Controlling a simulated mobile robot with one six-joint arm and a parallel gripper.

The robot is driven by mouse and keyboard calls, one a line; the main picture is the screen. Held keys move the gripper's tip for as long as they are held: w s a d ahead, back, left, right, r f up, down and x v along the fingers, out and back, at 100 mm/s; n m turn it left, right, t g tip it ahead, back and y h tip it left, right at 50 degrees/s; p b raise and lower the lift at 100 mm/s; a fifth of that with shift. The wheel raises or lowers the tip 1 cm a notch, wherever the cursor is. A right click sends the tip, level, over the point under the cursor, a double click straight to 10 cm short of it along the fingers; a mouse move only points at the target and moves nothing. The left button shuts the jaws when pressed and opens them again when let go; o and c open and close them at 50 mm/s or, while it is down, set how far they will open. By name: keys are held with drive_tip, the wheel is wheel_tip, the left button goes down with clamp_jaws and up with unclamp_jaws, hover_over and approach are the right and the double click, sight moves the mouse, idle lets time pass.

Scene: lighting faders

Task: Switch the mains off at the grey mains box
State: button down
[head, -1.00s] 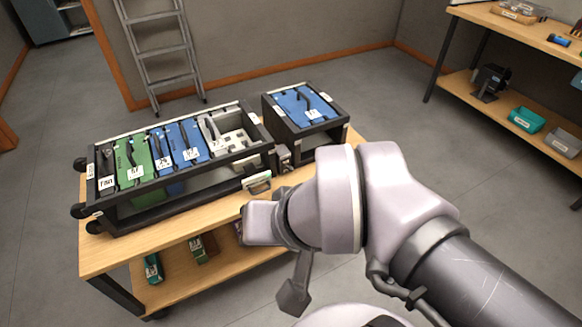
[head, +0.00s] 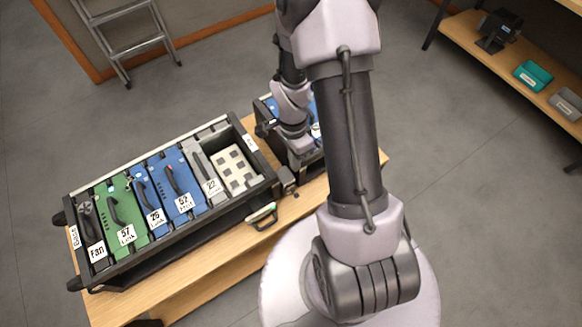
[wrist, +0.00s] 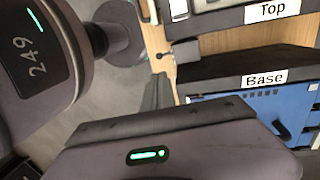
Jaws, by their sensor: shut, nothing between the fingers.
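A small grey box (head: 288,180) sits on the bench at the front corner between the two racks in the head view. My arm partly covers the area.
The large rack (head: 110,268) holds green, blue and grey modules. The small rack with a blue module (wrist: 255,108), labelled Base, is mostly behind my arm in the head view. A ladder (head: 125,35) stands behind.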

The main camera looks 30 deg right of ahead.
sight(296, 195)
drive_tip(key=f+b, duration=0.1)
drive_tip(key=f, duration=0.3)
drive_tip(key=s+f+b, duration=0.1)
drive_tip(key=f+b, duration=0.1)
drive_tip(key=f, duration=0.3)
drive_tip(key=s+f+b, duration=0.1)
drive_tip(key=f+b, duration=0.1)
drive_tip(key=f, duration=0.2)
drive_tip(key=shift+s+a+f, duration=0.15)
drive_tip(key=shift+a+f, duration=0.25)
drive_tip(key=shift+f+b, duration=0.1)
drive_tip(key=shift+b, duration=0.3)
